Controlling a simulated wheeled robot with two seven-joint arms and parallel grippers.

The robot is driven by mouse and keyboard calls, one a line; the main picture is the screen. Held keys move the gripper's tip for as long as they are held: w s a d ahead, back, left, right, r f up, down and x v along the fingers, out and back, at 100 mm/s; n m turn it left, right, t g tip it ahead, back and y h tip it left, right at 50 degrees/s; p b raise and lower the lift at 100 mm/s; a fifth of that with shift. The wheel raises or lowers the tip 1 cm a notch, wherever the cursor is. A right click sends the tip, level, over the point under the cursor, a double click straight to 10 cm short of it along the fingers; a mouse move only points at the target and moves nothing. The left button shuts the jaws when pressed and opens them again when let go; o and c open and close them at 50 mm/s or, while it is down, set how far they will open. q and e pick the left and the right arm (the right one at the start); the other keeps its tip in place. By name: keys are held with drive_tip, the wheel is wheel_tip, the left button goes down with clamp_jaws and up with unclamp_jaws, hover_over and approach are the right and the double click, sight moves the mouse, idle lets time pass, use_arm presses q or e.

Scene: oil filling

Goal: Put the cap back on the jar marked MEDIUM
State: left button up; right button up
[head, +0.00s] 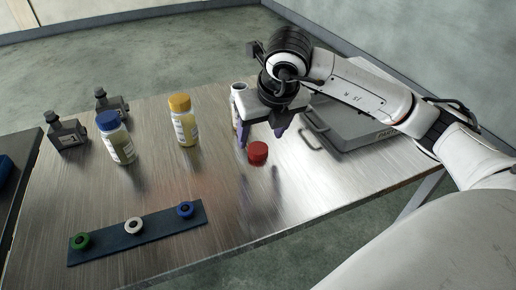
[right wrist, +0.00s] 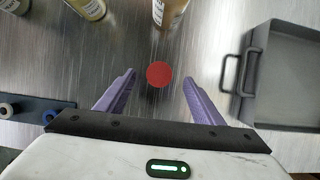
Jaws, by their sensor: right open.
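A red cap (head: 258,153) lies on the metal table. It also shows in the right wrist view (right wrist: 158,74), between the two purple fingers. My right gripper (head: 262,139) is open and empty, pointing down around and above the cap. Behind it stands a jar (head: 238,92), partly hidden by the gripper; no coloured cap shows on it. A yellow-capped jar (head: 184,121) and a blue-capped jar (head: 116,138) stand upright to the left. The label words are too small to read, so I cannot tell which is MEDIUM. My left gripper is not in view.
A grey metal tray with handles (right wrist: 286,104) lies close to the right. A dark strip (head: 158,231) with green, white and blue round pieces lies at the front left. Two dark bottles (head: 68,134) (head: 112,104) stand at the far left. The table between strip and jars is clear.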

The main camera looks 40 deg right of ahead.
sight(257, 146)
drive_tip(key=x, duration=0.5)
drive_tip(key=c, duration=1.1)
